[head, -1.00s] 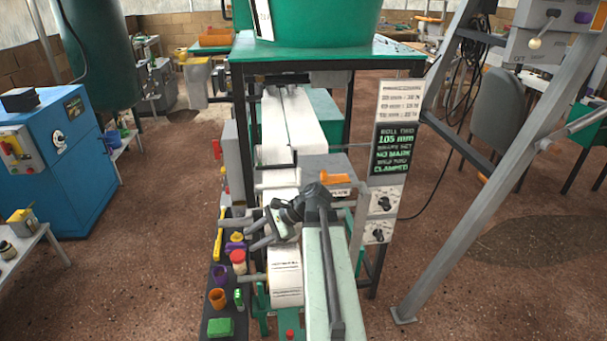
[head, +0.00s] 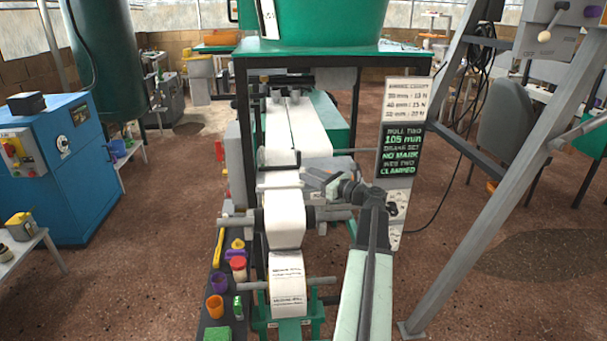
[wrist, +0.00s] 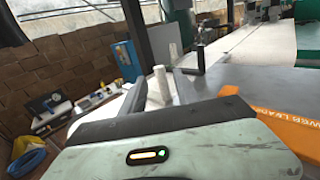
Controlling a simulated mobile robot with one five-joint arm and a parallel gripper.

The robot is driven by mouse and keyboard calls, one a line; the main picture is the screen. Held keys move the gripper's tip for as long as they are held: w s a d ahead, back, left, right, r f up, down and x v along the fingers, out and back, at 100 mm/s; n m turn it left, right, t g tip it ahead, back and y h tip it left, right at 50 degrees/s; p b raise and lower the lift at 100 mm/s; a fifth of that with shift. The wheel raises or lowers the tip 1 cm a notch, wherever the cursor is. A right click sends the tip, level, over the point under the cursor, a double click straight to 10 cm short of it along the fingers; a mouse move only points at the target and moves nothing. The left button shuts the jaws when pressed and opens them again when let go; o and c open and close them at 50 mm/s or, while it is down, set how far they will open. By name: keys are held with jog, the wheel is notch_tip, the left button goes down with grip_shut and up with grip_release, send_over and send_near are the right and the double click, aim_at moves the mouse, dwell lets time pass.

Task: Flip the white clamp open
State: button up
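The white clamp (head: 280,181) is a pale bar lying across the white paper web in the head view, left of my gripper. In the wrist view a pale upright cylinder (wrist: 162,83) stands near the middle; I cannot tell if it is the clamp's end. My gripper (head: 308,178) is at the web's right side, pointing left, with its fingertips close to the clamp's right end. Its two fingers look apart with nothing between them. I cannot tell whether they touch the clamp.
A dark lever (head: 296,160) stands just behind the clamp. An orange block (wrist: 275,120) with lettering is at right in the wrist view. A sign panel (head: 400,150) reading "CLAMPED" hangs to the right. A tray (head: 215,305) of small coloured items runs along the left.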

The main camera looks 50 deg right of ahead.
aim_at(302, 183)
jog(key=shift+w+a, duration=0.1)
jog(key=shift+w, duration=1.9)
grip_shut()
